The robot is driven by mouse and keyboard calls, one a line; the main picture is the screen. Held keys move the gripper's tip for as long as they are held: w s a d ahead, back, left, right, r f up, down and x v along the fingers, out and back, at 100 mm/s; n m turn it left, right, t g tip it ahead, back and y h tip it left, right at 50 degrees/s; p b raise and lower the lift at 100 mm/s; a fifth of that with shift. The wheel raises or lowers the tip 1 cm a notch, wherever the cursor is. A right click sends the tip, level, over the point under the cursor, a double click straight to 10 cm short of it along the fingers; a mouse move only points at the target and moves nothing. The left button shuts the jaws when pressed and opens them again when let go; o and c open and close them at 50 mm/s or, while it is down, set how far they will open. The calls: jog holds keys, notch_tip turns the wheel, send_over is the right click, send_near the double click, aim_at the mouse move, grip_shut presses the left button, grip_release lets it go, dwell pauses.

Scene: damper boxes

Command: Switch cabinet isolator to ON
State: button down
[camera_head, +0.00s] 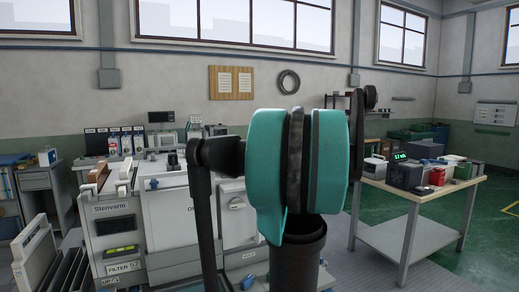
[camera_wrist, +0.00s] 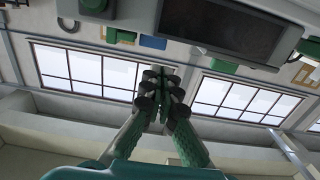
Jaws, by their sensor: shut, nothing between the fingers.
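My gripper (camera_wrist: 160,78) shows in the wrist view with its two green-padded fingers together and nothing between them. In the head view my teal and black arm fills the middle, and I cannot make out the gripper there. A light grey cabinet-like machine marked "Stenvarm" (camera_head: 107,224) stands left of and behind the arm. I cannot pick out the isolator or its position with certainty in either view. Part of the machine's front is hidden behind my arm. In the wrist view the fingers point towards the windows, with no contact visible.
A workbench (camera_head: 408,193) with a meter, red cans and boxes stands at the right. Grey upright panels (camera_head: 35,255) stand at the lower left. A dark panel (camera_wrist: 230,27) hangs across the top of the wrist view. Green floor (camera_head: 470,250) is clear at the far right.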

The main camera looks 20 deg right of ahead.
jog(key=w, duration=1.4)
jog(key=shift+a, duration=0.2)
jog(key=shift+w+a, duration=0.3)
jog(key=shift+a, duration=0.2)
jog(key=shift+w+a, duration=0.3)
jog(key=shift+a, duration=0.2)
dwell(1.9)
dwell(0.4)
